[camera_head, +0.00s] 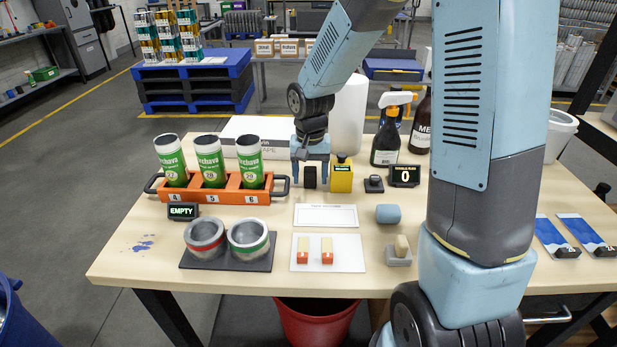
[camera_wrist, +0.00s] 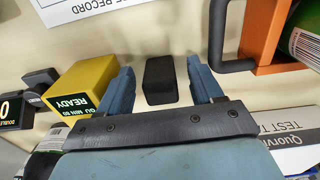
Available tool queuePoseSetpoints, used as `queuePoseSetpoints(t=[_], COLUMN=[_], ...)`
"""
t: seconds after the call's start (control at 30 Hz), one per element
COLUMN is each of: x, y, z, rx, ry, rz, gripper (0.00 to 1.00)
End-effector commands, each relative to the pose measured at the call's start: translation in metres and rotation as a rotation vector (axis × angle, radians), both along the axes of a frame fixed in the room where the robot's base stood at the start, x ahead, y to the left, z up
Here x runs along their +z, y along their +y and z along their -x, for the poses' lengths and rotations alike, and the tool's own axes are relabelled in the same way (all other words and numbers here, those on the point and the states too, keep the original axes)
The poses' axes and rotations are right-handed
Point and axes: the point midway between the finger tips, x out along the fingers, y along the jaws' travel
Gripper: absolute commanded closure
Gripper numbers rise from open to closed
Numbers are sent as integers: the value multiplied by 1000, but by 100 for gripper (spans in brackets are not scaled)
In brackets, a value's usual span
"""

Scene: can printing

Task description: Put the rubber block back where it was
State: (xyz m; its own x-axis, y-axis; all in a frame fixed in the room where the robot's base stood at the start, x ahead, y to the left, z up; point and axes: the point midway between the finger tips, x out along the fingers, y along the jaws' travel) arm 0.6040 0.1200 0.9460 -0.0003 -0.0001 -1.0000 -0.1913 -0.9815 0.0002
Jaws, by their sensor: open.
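A small black block (camera_head: 310,177), likely the rubber block, stands on the table beside the yellow box (camera_head: 341,178). My gripper (camera_head: 310,183) reaches down over it, with one finger on each side. In the wrist view the black block (camera_wrist: 160,85) lies between the two open fingers (camera_wrist: 159,68), with a visible gap on both sides. The fingers do not appear to touch it. The yellow box, with a READY display, also shows in the wrist view (camera_wrist: 88,82), close by the left finger.
An orange rack (camera_head: 225,196) with green cans stands left of my gripper; its black handle is close. A white record card (camera_head: 326,215), a white plate with orange-tipped pieces (camera_head: 347,256) and a blue cylinder (camera_head: 388,214) lie in front. Spray bottle (camera_head: 387,140) and white roll (camera_head: 349,112) stand behind.

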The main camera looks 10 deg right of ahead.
Motion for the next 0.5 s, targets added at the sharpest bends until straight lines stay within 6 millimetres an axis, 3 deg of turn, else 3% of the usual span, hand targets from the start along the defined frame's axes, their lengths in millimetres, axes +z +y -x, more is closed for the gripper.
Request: queuePoseSetpoints(t=[0.5], x=[92], y=[0], z=[-1], rx=[0], ry=[-3], rz=[0], gripper=[34])
